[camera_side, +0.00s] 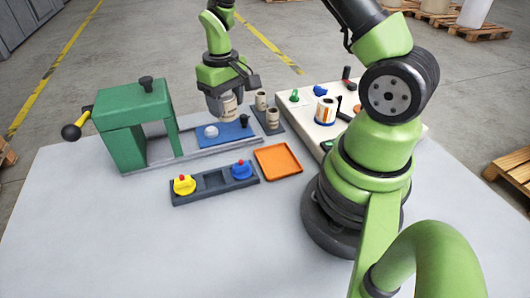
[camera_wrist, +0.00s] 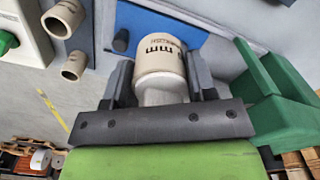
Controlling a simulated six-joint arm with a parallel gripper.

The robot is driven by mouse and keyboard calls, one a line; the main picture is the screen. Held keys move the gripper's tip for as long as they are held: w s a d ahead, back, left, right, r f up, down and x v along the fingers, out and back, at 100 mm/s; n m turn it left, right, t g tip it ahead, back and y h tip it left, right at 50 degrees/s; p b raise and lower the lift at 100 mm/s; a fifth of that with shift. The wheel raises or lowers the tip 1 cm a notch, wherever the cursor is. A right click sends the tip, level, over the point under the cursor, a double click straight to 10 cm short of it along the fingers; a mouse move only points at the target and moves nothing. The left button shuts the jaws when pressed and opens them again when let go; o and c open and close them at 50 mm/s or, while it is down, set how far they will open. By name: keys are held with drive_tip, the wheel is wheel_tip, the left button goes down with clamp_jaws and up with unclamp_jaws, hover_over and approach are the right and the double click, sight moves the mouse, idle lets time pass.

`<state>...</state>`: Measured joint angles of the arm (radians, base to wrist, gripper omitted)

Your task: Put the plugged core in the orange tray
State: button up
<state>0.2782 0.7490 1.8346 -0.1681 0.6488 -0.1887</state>
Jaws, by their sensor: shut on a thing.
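My gripper (camera_side: 228,108) is shut on a beige cardboard core (camera_side: 229,105) and holds it above the blue plate (camera_side: 236,133). In the wrist view the core (camera_wrist: 160,53) is between the two fingers, with dark print on its side. A pale grey part shows below it; I cannot tell whether that is a plug. The orange tray (camera_side: 278,163) is empty and lies to the right of and nearer the camera than my gripper. The tray does not show in the wrist view.
A green press (camera_side: 123,118) with a lever stands left. A pale dome (camera_side: 211,132) sits on the blue plate. Two cores (camera_side: 272,116) stand on a dark holder. Yellow (camera_side: 184,185) and blue (camera_side: 242,171) pieces flank an empty recess. The white rewinder (camera_side: 313,128) stands right.

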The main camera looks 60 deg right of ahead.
drive_tip(key=s+a+r, duration=0.1)
drive_tip(key=s+r, duration=0.1)
drive_tip(key=s, duration=1)
drive_tip(key=f, duration=0.2)
drive_tip(key=s+f, duration=0.1)
drive_tip(key=f, duration=0.1)
drive_tip(key=shift+a+f, duration=0.1)
drive_tip(key=shift+f, duration=2.7)
drive_tip(key=shift+f, duration=0.15)
drive_tip(key=o, duration=0.7)
